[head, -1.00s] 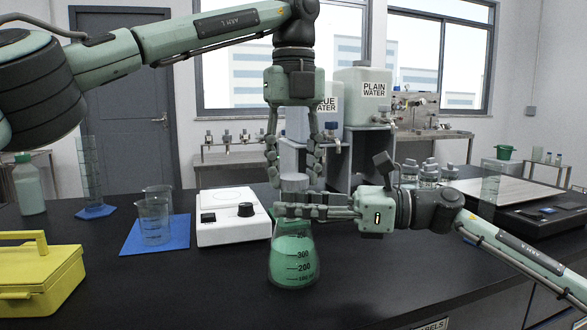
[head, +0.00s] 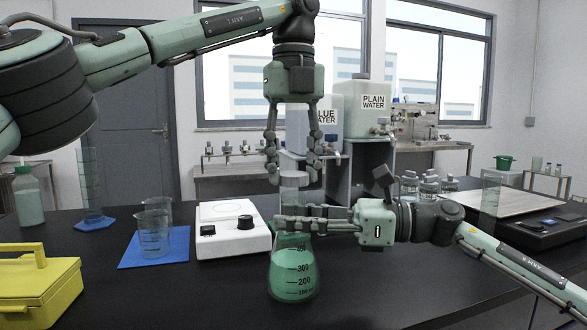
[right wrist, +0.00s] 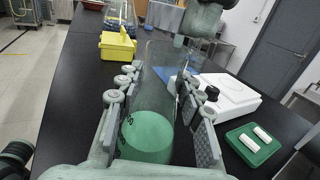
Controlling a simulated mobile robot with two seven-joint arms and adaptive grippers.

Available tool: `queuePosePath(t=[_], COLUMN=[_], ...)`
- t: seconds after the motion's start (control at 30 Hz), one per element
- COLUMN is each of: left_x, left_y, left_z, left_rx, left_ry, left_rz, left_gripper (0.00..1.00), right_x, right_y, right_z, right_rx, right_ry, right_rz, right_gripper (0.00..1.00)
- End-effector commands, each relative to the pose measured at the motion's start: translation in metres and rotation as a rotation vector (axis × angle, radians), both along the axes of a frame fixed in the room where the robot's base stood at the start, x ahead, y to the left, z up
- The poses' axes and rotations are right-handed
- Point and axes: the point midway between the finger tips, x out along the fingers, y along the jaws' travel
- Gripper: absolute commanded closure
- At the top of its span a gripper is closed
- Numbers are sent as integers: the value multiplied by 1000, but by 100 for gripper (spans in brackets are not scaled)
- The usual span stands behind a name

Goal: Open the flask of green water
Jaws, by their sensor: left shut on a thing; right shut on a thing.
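The conical flask (head: 293,270) stands upright on the black bench with green water in its lower part. My right gripper (head: 285,225) is shut around its neck from the right. In the right wrist view the clear flask (right wrist: 150,110) lies between the finger pads. My left gripper (head: 293,178) points straight down over the flask, its fingers on either side of the grey cap (head: 294,180). The cap is above the right fingers, in line with the neck. I cannot tell whether it is clear of the rim.
A white hotplate (head: 231,240) stands just left of the flask. A beaker (head: 153,240) on a blue mat (head: 180,247) and a yellow box (head: 40,290) are further left. Several small bottles (head: 425,187) are behind my right arm. The bench front is clear.

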Motion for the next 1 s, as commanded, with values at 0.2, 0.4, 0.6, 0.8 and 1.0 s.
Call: queuePosePath(t=[0.2, 0.4, 0.6, 0.8, 1.0], left_x=[0, 0, 0, 0, 0], left_y=[0, 0, 0, 0, 0], left_z=[28, 35, 35, 35, 35], left_rx=[1, -1, -1, -1, -1], left_ry=[-3, -1, -1, 0, 0], left_rz=[3, 0, 0, 0, 0], left_gripper=[93, 93, 93, 93, 93], right_x=[0, 0, 0, 0, 0], right_y=[0, 0, 0, 0, 0], right_z=[-1, -1, -1, -1, 0], right_rx=[-2, -2, -2, -1, -1], right_ry=[1, 1, 1, 1, 0], right_rz=[0, 0, 0, 0, 0], right_gripper=[100, 100, 55, 39, 39])
